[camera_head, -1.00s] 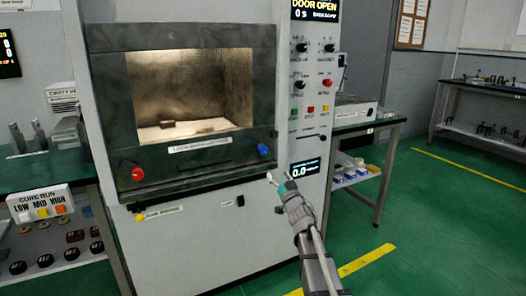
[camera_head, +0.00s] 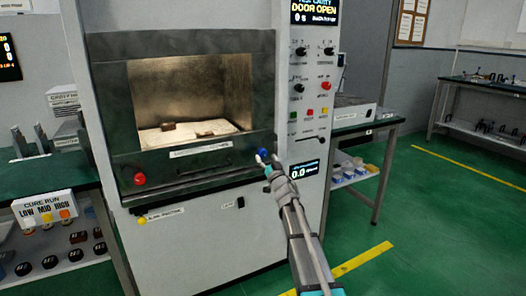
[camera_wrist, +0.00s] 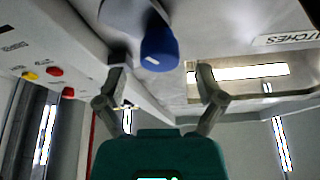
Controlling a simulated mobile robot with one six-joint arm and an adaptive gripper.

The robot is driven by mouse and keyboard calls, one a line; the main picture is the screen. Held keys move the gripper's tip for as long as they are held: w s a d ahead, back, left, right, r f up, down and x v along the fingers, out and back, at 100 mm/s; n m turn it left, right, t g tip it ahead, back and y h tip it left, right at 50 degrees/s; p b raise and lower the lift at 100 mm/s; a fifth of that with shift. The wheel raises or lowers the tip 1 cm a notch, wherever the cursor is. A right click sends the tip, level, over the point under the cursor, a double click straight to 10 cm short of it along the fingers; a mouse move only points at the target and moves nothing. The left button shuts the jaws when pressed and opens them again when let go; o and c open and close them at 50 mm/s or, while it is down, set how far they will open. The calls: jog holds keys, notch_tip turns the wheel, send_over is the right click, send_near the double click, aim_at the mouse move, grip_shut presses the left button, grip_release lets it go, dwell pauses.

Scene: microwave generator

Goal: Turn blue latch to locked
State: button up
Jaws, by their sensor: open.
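The blue latch (camera_head: 263,153) is a rounded blue knob at the lower right of the microwave generator's front frame. In the wrist view the blue latch (camera_wrist: 158,50) hangs at the top centre, between the lines of the two fingers and just beyond their tips. My gripper (camera_head: 268,160) is open right at the latch in the head view. In the wrist view my gripper (camera_wrist: 158,75) shows both fingers spread apart with nothing held between them. I cannot tell whether a finger touches the latch.
A red knob (camera_head: 139,179) sits at the frame's lower left. The lit cavity (camera_head: 190,95) holds two small brown blocks. The control panel (camera_head: 310,90) with its knobs and buttons stands right of the frame. The display reads DOOR OPEN. Green floor is free at the right.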

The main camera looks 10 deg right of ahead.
jog(key=shift+p+x, duration=0.3)
jog(key=shift+x, duration=0.95)
jog(key=shift+c, duration=0.3)
jog(key=c, duration=1.1)
jog(key=shift+a, duration=0.15)
